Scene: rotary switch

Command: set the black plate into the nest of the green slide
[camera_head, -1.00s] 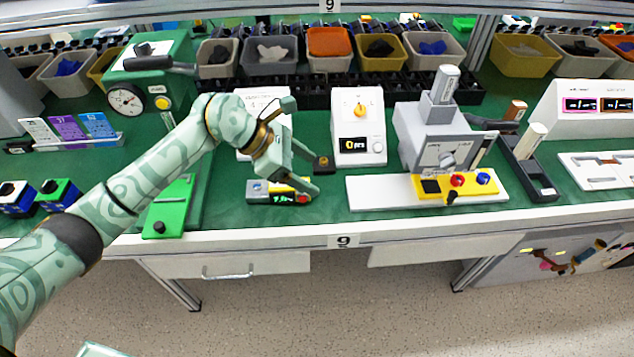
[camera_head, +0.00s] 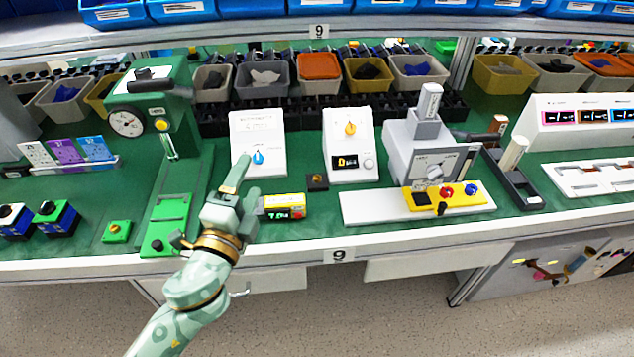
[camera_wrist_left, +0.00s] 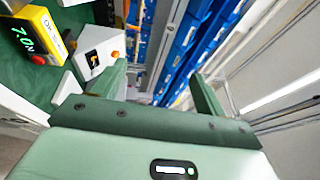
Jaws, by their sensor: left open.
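The likely black plate (camera_head: 317,181) is a small dark square with a brassy centre, lying on the green mat between the two white dial units. The bright green slide (camera_head: 170,208) lies on the base of the green press at the left, with a dark knob at its front end. I cannot make out its nest clearly. My left gripper (camera_head: 247,176) is open and empty, above the bench front, right of the slide and left of the plate. Its spread fingers also show in the left wrist view (camera_wrist_left: 160,82), with nothing between them. My right gripper is not in view.
A yellow-topped display box (camera_head: 283,206) stands just right of my left gripper; it also shows in the left wrist view (camera_wrist_left: 32,38). A small green block (camera_head: 117,231) lies left of the slide. A grey press (camera_head: 425,150) stands at right. Bins line the back.

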